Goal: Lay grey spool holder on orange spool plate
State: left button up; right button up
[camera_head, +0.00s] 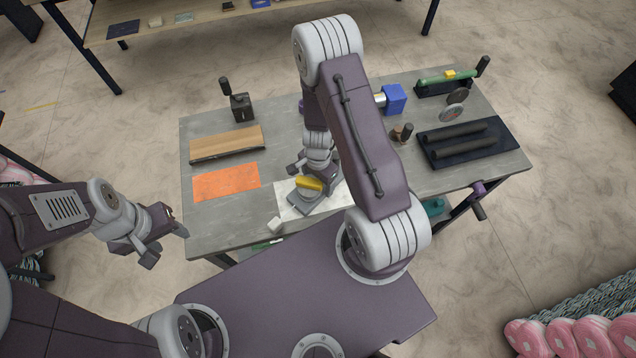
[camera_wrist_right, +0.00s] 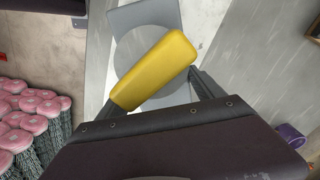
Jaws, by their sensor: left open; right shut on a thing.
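The grey spool holder (camera_head: 301,202) is a flat grey base with a round disc and a yellow block-like handle on top. It is over the white plate (camera_head: 335,199) on the table; I cannot tell whether it touches. My right gripper (camera_head: 309,184) is shut on its yellow handle. In the right wrist view, the yellow handle (camera_wrist_right: 155,68) lies slantwise between the fingers, with the grey base (camera_wrist_right: 149,14) behind it. The orange spool plate (camera_head: 226,182) lies flat and bare to the left. My left gripper (camera_head: 166,244) is open and empty, off the table's left front edge.
A wooden board (camera_head: 226,145) lies behind the orange plate. A black stand (camera_head: 241,107) stands at the back left. A dark tray with rollers (camera_head: 467,141) and a blue block (camera_head: 394,99) are on the right.

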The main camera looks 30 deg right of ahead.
jog(key=shift+w, duration=0.15)
jog(key=shift+r+p, duration=0.35)
jog(key=shift+p, duration=0.05)
notch_tip(320, 180, up, 4)
jog(key=p, duration=0.4)
jog(key=shift+r, duration=0.1)
jog(key=shift+s+d+b, duration=0.55)
jog(key=shift+b, duration=0.3)
jog(key=shift+s+d+r, duration=0.45)
jog(key=shift+s+d, duration=0.15)
jog(key=shift+s, duration=0.05)
jog(key=s+d+r+p, duration=0.1)
jog(key=s+d+r, duration=0.4)
jog(key=s, duration=0.1)
jog(key=shift+d, duration=0.3)
